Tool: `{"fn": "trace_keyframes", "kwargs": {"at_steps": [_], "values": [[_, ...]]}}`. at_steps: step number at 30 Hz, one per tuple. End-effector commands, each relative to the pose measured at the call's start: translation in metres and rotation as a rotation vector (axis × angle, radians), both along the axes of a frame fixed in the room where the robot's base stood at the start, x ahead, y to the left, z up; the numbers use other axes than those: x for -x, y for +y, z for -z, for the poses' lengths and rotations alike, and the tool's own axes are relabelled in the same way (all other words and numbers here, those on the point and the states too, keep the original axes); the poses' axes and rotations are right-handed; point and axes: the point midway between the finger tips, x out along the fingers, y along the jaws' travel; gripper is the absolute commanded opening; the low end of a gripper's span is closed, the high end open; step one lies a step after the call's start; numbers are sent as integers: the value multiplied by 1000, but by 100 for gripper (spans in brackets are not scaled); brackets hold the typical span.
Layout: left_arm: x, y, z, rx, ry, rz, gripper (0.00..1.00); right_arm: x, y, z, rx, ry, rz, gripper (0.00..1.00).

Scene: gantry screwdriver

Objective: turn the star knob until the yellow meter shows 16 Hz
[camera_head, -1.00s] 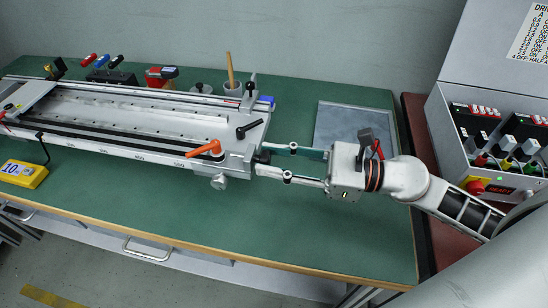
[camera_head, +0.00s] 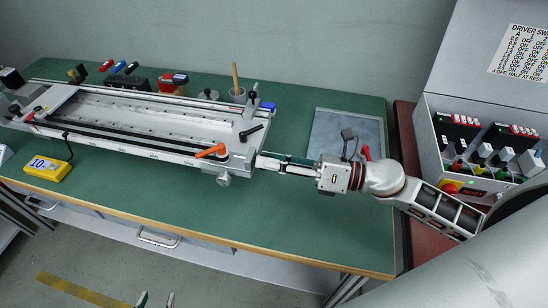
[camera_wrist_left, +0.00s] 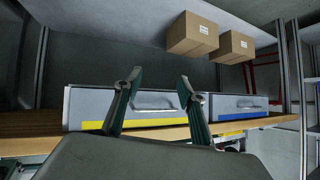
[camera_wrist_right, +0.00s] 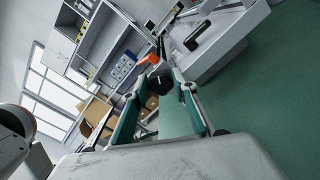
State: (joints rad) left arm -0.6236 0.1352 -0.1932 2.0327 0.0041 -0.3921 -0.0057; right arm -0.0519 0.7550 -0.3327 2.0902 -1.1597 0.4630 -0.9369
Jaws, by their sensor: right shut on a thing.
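The yellow meter (camera_head: 48,168) lies on the green bench at the left in the head view. Its display appears to read 10; the smaller characters are blurred. The black star knob (camera_wrist_right: 160,83) sits at the right end of the gantry and shows between the fingers in the right wrist view; it is mostly hidden in the head view. My right gripper (camera_head: 262,161) reaches in from the right, its fingers shut on the knob. My left gripper (camera_head: 155,298) shows only its fingertips at the bottom edge. In the left wrist view it (camera_wrist_left: 157,80) is open and empty.
The long gantry (camera_head: 130,118) fills the bench's left and middle. An orange lever (camera_head: 211,151) and a black lever (camera_head: 250,132) stand near its right end. A grey plate (camera_head: 345,132) and a driver box (camera_head: 490,150) are at the right. The front bench is mostly clear.

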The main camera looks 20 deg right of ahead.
Motion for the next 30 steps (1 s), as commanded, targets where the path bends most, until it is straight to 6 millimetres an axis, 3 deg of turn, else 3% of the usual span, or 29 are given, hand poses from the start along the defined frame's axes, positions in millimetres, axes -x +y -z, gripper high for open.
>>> {"fn": "trace_keyframes", "kwargs": {"at_steps": [1, 18, 30], "values": [[-3, -1, -10, 5, -9, 0, 40, -1, 0, -6, -25, 31, 1, 6], [10, -10, -29, 43, 20, 0, 40, -2, -1, -2, -302, 444, 2, 6], [6, -10, -46, 39, 9, 2, 40, -2, -1, 0, -397, 583, 1, 6]]}}
